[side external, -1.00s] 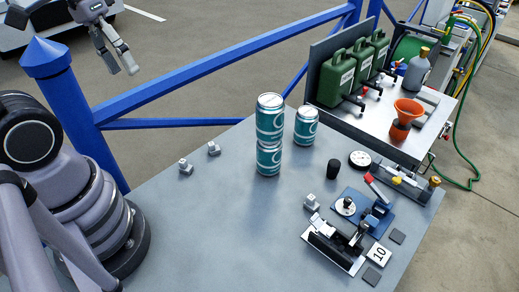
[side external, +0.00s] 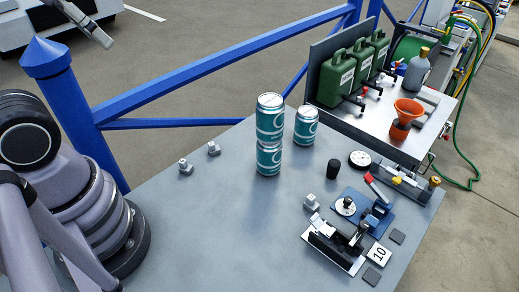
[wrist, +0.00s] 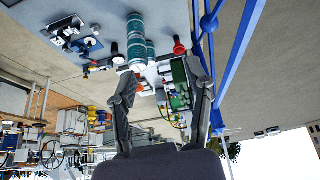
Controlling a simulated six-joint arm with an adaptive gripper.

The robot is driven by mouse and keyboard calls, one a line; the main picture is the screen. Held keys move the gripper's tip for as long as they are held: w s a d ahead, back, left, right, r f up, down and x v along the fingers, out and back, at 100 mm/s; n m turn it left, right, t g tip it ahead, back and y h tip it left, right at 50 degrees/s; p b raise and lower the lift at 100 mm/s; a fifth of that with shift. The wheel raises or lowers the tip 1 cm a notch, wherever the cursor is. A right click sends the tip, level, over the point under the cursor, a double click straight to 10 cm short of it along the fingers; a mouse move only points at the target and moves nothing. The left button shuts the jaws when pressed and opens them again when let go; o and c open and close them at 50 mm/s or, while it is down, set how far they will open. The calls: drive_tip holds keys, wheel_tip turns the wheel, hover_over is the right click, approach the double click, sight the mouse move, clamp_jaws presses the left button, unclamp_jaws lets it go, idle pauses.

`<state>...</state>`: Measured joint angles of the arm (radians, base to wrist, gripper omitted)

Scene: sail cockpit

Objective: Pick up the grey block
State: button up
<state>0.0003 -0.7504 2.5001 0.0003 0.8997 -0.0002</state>
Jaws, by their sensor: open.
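Several small light-grey pieces with raised tops could be the grey block, and I cannot tell which is meant. Two stand at the table's left, one nearer (side external: 185,167) and one farther back (side external: 213,149). A third (side external: 311,202) is beside the black clamp device. My gripper (wrist: 160,68) is open and empty, its two dark fingers spread apart in the wrist view.
Two stacked teal cans (side external: 269,125) and a single can (side external: 306,126) stand mid-table. A black cylinder (side external: 333,169), gauge (side external: 359,160), blue fixture (side external: 366,212) and dark flat squares (side external: 397,236) occupy the right. A blue railing (side external: 220,62) runs behind.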

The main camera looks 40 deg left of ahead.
drive_tip(key=shift+o, duration=1.3)
